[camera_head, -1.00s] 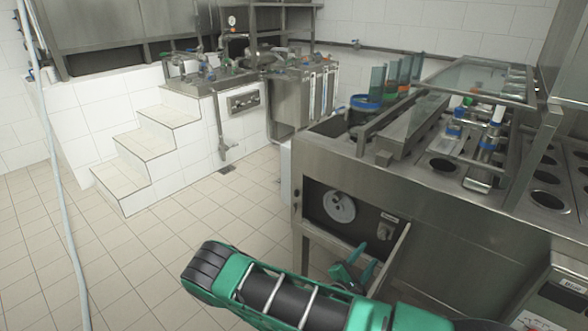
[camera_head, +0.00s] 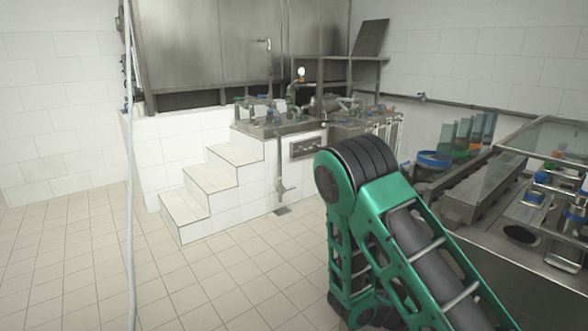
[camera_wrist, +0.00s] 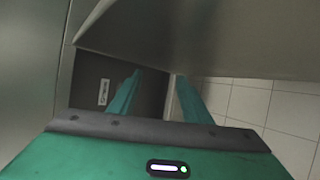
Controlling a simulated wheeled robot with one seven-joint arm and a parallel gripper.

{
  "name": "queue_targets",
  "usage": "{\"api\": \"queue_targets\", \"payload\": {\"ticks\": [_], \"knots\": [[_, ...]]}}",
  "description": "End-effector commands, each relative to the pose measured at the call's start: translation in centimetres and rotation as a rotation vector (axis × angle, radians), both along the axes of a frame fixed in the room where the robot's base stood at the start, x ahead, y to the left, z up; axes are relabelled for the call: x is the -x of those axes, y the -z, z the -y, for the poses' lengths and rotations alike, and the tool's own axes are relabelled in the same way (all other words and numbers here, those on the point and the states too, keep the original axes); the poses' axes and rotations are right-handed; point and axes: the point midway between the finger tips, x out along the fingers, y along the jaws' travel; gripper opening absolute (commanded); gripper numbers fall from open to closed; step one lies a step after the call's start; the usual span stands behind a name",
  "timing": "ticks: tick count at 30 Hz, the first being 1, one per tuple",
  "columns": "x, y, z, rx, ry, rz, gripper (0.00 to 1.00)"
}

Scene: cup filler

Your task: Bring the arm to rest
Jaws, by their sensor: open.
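My green arm (camera_head: 400,245) shows in the head view, bent with its black-banded elbow (camera_head: 365,165) raised and the links running down to the lower right. My gripper (camera_wrist: 158,77) shows in the wrist view with its two green fingers apart and nothing between them. It is hidden in the head view. A large grey steel surface (camera_wrist: 200,38) hangs close over the fingertips in the wrist view. I cannot tell whether they touch it.
The filler machine (camera_head: 490,225), with several cups, stands right of my arm. White steps (camera_head: 210,190) and a valve bench stand behind. A hose (camera_head: 131,200) hangs at left. Tiled floor (camera_head: 70,270) is clear at left. A dark panel (camera_wrist: 92,85) with a label is beside my fingers.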

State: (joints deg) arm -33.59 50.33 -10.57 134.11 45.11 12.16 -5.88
Motion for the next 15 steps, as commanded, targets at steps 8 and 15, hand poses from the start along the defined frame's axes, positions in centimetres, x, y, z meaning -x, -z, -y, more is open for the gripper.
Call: {"api": "queue_targets", "payload": {"ticks": [8, 15], "knots": [[0.7, -3.3, -1.5, -0.228, 0.142, 0.072, 0.44], [1.3, -6.9, -3.1, -0.412, 0.231, 0.135, 0.44]]}}
